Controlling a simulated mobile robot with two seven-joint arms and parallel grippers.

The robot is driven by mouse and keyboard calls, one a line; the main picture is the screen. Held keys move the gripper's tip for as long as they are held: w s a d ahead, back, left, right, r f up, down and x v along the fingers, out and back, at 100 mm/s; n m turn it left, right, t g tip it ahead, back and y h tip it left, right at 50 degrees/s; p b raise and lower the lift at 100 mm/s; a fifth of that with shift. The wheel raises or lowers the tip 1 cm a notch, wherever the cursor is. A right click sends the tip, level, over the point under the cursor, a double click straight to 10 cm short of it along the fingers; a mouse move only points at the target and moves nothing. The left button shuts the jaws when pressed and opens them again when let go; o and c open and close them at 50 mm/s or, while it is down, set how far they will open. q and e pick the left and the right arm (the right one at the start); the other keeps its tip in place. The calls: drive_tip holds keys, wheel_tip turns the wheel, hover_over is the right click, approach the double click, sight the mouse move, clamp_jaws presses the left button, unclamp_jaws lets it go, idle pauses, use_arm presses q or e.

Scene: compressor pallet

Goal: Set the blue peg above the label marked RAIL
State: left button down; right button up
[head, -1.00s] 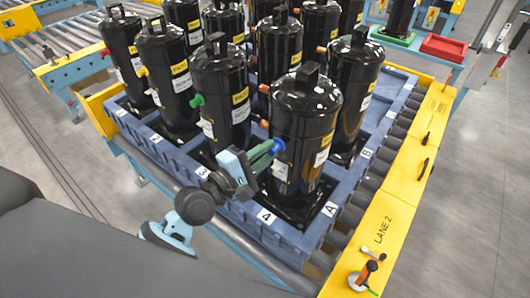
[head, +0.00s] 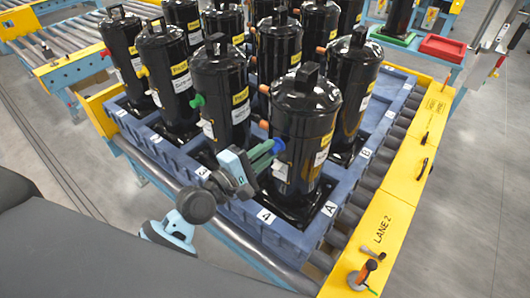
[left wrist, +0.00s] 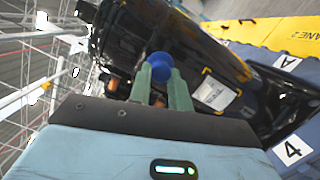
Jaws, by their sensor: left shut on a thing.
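The blue peg (left wrist: 160,66) is between the green fingertips of my left gripper (left wrist: 162,82) in the left wrist view. In the head view, my left gripper (head: 266,153) is shut on the peg, and only a little of the peg (head: 279,147) shows at the fingertips, close against the front black compressor (head: 303,120). I cannot tell whether the peg sits in a port or is just held beside the shell. No label reading RAIL is legible; the yellow rail (head: 383,228) reads LANE 2, and its far print is too small to read. My right gripper is not in view.
Several black compressors stand in the blue pallet (head: 285,235), with labels A and 4 near the front corner. A green plug (head: 197,101) sticks out of a neighbouring compressor. An orange-handled tool (head: 368,271) is on the yellow rail. A red tray (head: 443,48) stands at the back right.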

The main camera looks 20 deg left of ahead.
use_arm(q)
drive_tip(key=shift+w+d, duration=0.2)
drive_tip(key=shift+w, duration=0.4)
idle(0.4)
drive_tip(key=c, duration=1.2)
unclamp_jaws()
drive_tip(key=b+v, duration=0.1)
drive_tip(key=v, duration=0.6)
drive_tip(key=shift+s+a, duration=0.2)
drive_tip(key=shift+s, duration=0.15)
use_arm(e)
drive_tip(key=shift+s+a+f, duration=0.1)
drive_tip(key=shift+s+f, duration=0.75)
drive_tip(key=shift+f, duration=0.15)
